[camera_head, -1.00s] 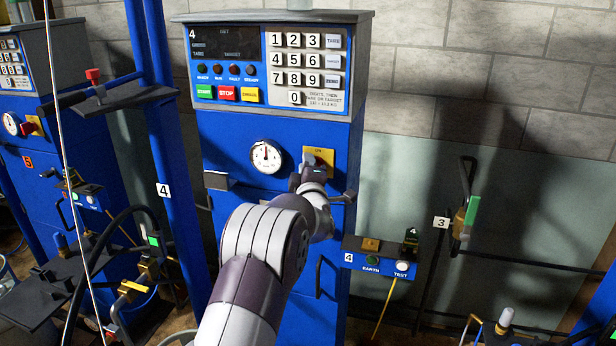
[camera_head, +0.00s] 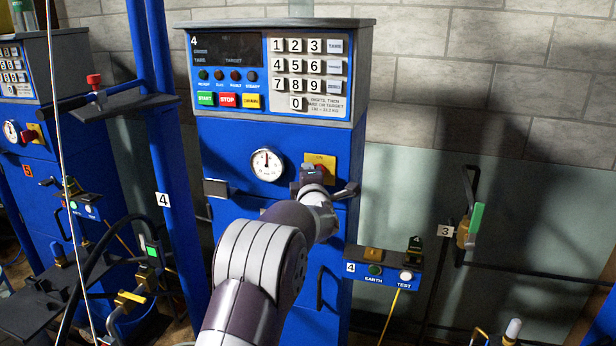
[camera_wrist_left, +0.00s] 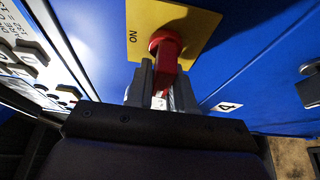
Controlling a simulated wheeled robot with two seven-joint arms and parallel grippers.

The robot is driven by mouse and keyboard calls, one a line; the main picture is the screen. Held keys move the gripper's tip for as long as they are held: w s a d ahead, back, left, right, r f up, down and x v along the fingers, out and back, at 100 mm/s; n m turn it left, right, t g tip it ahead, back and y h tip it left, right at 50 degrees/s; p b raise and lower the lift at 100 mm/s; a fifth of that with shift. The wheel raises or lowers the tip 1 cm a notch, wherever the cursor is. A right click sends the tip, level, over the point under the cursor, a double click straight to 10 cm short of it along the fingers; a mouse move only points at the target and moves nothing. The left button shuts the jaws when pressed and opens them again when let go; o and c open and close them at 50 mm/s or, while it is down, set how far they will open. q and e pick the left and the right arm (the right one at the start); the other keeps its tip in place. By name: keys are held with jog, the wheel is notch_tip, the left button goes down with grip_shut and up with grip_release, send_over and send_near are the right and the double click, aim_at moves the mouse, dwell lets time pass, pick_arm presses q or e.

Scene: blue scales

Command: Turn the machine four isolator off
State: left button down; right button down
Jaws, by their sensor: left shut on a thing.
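The machine four isolator is a red handle (camera_wrist_left: 165,58) on a yellow plate (camera_wrist_left: 172,30) marked ON. In the head view the plate (camera_head: 320,160) sits on the blue cabinet right of the dial gauge, and my gripper hides most of the handle. My left gripper (camera_head: 313,174) reaches the handle from the front. In the left wrist view its grey fingers (camera_wrist_left: 161,88) lie on either side of the red handle, shut on it. Whether the handle has turned cannot be told. My right gripper is not in view.
Machine four's panel (camera_head: 270,70) has keypad and coloured buttons above the isolator. A black cabinet handle and a small blue earth and test box (camera_head: 383,271) are low on the right. A blue post (camera_head: 165,150) stands left. The grey wall (camera_head: 400,200) to the right is mostly clear.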

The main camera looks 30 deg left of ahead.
pick_arm(q)
jog(key=c, duration=1.1)
grip_release()
jog(key=shift+s+d+f, duration=0.1)
jog(key=shift+s+d, duration=0.1)
jog(key=b+v, duration=0.2)
jog(key=v, duration=1)
jog(key=shift+s+b, duration=0.1)
jog(key=shift+b, duration=0.2)
